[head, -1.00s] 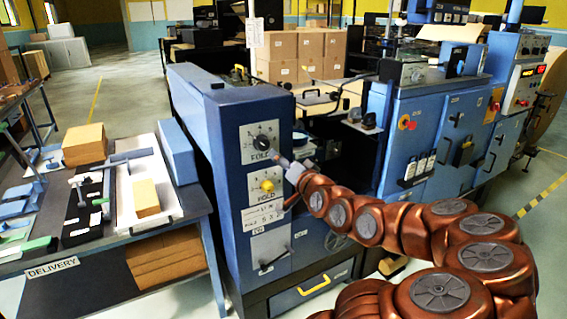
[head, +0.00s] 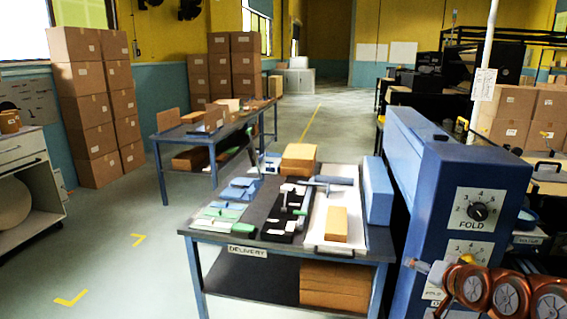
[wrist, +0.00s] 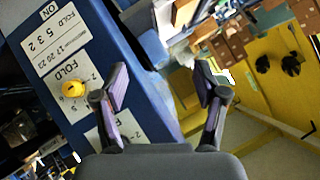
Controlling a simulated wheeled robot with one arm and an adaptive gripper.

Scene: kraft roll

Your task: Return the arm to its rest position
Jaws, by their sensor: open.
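My copper-coloured arm (head: 510,292) enters the head view at the lower right. My gripper (head: 432,284) is at its left end, in front of the blue folding machine (head: 415,165). In the wrist view my gripper (wrist: 160,84) has its two fingers spread wide apart with nothing between them. The machine's blue side (wrist: 135,60) lies behind the left finger. A yellow knob (wrist: 73,88) over a FOLD label is left of that finger, apart from it. The head view shows the machine's upper black FOLD dial (head: 479,211); the lower panel is partly hidden by my arm.
A delivery table (head: 270,248) with a white tray (head: 318,218), a brown block (head: 337,224) and tools stands left of the machine. Behind it are another table (head: 190,128) and stacked cartons (head: 85,100). A white cabinet (head: 25,185) stands far left. Open floor (head: 130,235) lies between.

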